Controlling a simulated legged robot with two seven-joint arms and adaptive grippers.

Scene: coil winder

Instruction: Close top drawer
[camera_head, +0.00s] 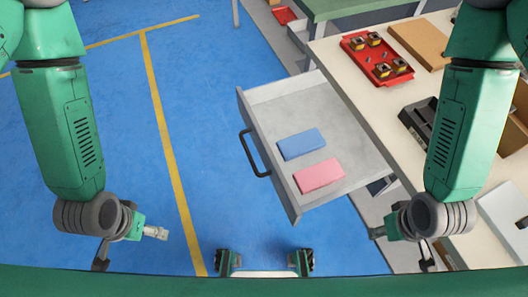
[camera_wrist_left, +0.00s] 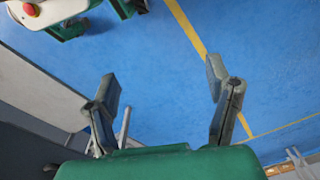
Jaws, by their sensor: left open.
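The top drawer (camera_head: 262,92) is pulled far out from under the white worktop, a light grey box with a dark bar handle (camera_head: 252,153) on its front. A blue block (camera_head: 301,144) and a pink block (camera_head: 319,176) lie inside it. My left gripper (camera_head: 150,234) is left of and nearer than the drawer front, apart from the handle. In the left wrist view its two fingers (camera_wrist_left: 162,88) are spread with only blue floor between them. My right gripper (camera_head: 385,232) is at the right, near the worktop edge; its fingers do not show clearly.
The white worktop (camera_head: 345,70) holds a red tray (camera_head: 376,58) with several small parts, a brown board (camera_head: 420,42) and a black case (camera_head: 419,120). A green-topped table (camera_head: 335,8) stands behind. Blue floor with yellow lines (camera_head: 160,120) is free left of the drawer.

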